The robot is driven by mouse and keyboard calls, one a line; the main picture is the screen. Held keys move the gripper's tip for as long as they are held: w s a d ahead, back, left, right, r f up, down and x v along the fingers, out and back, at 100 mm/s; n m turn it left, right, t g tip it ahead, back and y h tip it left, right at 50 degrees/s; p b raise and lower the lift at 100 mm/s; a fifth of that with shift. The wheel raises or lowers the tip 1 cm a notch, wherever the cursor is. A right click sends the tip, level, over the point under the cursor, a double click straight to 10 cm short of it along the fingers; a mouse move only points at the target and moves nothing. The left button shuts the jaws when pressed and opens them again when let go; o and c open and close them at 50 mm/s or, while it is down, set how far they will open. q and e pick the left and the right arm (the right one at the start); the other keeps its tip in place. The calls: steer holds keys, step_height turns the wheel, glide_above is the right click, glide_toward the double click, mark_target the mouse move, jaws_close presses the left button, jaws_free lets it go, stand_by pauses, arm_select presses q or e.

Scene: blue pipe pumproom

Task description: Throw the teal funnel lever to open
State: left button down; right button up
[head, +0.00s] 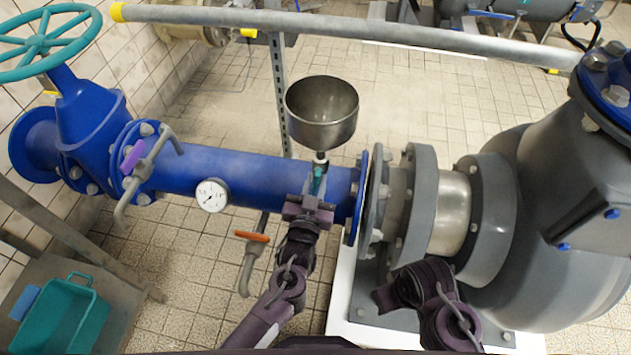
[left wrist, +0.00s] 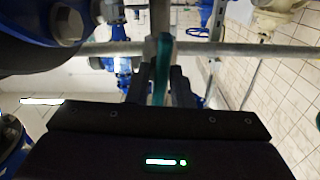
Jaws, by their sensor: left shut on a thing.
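The metal funnel (head: 321,112) stands above the blue pipe near its right end flange. The teal funnel lever (head: 317,181) is just below the funnel, upright at its stem. My left gripper (head: 311,196) is at the lever, shut on it, and covers its lower part. In the left wrist view the teal lever (left wrist: 161,68) stands upright between the dark fingers of the left gripper (left wrist: 160,88). My right gripper (head: 385,298) is low in front of the pump; I cannot tell whether its jaws are open.
The blue pipe (head: 250,176) carries a gauge (head: 211,195), a purple-handled valve (head: 134,157) and an orange-handled tap (head: 252,237). The grey pump (head: 560,220) fills the right side. A grey rail (head: 400,32) runs behind the funnel. A teal basket (head: 66,318) sits lower left.

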arm_select(q)
steer(key=shift+n, duration=0.5)
arm_select(e)
steer(key=shift+s+d+f, duration=0.1)
steer(key=shift+s+d, duration=0.05)
steer(key=shift+s, duration=0.1)
arm_select(q)
steer(key=c, duration=1.5)
jaws_free()
arm_select(e)
steer(key=shift+w+r, duration=0.1)
steer(key=shift+r, duration=0.1)
